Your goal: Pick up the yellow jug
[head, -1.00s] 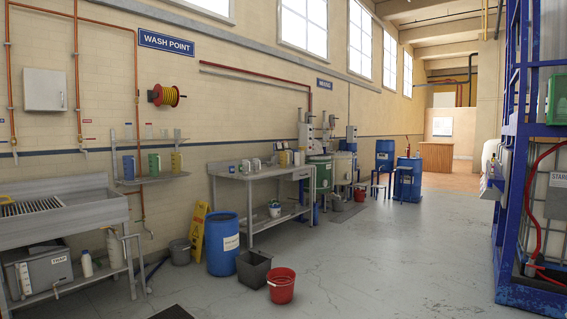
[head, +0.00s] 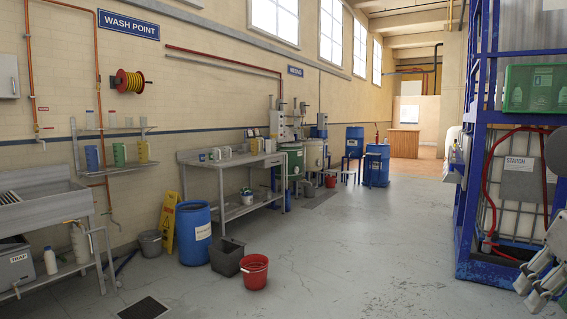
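A yellow jug (head: 144,151) stands upright at the right end of the lower wall shelf (head: 120,166), on the left in the head view. A green jug (head: 119,154) and a blue jug (head: 92,158) stand to its left on the same shelf. My gripper (head: 529,296) shows at the lower right edge, far from the jug. Its fingers look apart, with nothing seen between them. Part of it is cut off by the picture edge.
Below the shelf are a sink (head: 45,208), a grey bucket (head: 150,242) and a yellow floor sign (head: 168,226). A blue drum (head: 195,235), a dark bin (head: 228,258) and a red bucket (head: 255,271) stand before the workbench (head: 230,163). The middle floor is clear. A blue rack (head: 468,215) stands right.

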